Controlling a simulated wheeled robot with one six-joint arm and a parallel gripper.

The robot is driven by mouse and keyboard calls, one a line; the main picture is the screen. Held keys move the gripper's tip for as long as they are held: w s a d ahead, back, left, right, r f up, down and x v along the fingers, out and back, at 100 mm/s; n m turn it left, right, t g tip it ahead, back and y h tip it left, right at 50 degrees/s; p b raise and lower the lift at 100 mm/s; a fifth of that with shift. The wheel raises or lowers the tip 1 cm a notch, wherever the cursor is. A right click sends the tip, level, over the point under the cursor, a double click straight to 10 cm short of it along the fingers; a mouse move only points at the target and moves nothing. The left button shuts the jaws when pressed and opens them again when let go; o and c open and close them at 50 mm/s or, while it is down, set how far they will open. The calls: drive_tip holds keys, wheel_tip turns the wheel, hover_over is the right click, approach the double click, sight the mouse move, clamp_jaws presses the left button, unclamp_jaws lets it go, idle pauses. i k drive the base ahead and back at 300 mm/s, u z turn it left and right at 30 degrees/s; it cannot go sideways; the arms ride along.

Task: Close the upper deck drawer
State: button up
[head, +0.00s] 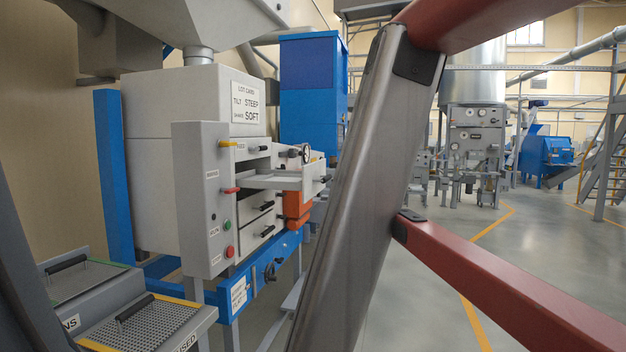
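A light grey machine (160,120) stands at left on a blue frame, with a stack of drawers on its right-hand face. One drawer (272,182) in the upper part of the stack sticks well out to the right, as a flat grey tray. A black handle (326,179) shows at its outer end. Below it, two drawer fronts with black handles (267,231) look flush with the machine. Another black handle (264,148) shows above the open drawer. I cannot read the drawer labels. My gripper is not in view, so its state and distance from the drawer are hidden.
A grey control column (200,210) with yellow and red levers and green and red buttons stands beside the drawers. An orange part (297,205) sits below the open drawer. Mesh trays (140,325) are at lower left. A large metal bar with red bars blocks the centre-right foreground.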

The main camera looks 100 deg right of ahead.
sight(312, 179)
drive_tip(key=k, duration=1.4)
drive_tip(key=z, duration=2.8)
drive_tip(key=i, duration=0.5)
drive_tip(key=k, duration=0.65)
drive_tip(key=z, duration=0.65)
drive_tip(key=i, duration=1.15)
drive_tip(key=u, duration=0.3)
